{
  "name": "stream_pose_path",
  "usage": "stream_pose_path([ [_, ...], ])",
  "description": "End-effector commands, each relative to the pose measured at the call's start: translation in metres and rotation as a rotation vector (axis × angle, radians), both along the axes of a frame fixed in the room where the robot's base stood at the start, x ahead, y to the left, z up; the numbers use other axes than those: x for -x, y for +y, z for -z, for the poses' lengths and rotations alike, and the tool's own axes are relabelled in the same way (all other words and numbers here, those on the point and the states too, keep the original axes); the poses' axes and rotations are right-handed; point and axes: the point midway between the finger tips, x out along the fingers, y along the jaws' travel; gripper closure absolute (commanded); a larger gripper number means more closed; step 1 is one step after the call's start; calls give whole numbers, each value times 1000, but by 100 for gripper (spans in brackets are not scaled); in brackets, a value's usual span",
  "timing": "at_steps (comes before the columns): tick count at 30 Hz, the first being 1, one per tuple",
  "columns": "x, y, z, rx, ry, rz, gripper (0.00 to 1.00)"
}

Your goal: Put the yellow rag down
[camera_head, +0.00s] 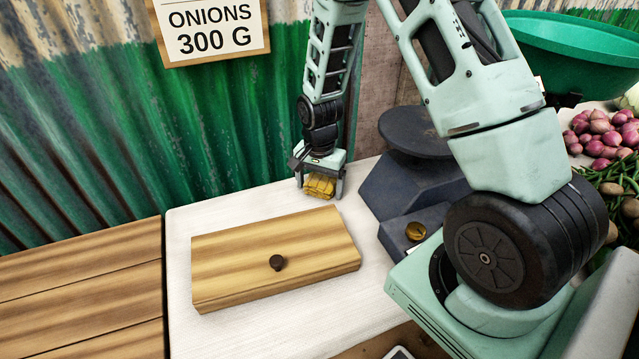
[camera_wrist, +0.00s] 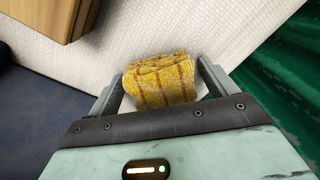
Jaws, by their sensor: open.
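The yellow rag (camera_head: 319,185) is a folded checked cloth at the back of the white-covered table, behind the wooden box. In the wrist view the rag (camera_wrist: 160,80) lies between my two fingers, with its folds toward the top. My gripper (camera_head: 320,190) points down over the rag, its fingers on either side of it. In the wrist view my gripper (camera_wrist: 160,85) is open, and a gap shows between the rag and the right finger. The rag seems to rest on the white cloth, though its underside is hidden.
A wooden box with a dark knob (camera_head: 277,262) stands in front of my gripper. A dark blue scale (camera_head: 405,185) stands close on the right. Onions (camera_head: 605,135) and green beans lie far right. The white cloth (camera_head: 215,215) is bare at left. A corrugated wall (camera_head: 120,130) rises behind.

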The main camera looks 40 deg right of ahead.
Motion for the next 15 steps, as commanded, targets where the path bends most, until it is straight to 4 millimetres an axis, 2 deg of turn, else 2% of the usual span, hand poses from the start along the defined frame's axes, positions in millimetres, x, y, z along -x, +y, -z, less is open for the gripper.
stream_pose_path([
  [5, -1, 0, -13, 1, -4, 0, 15],
  [15, -1, 0, -83, 2, -5, -1, 15],
])
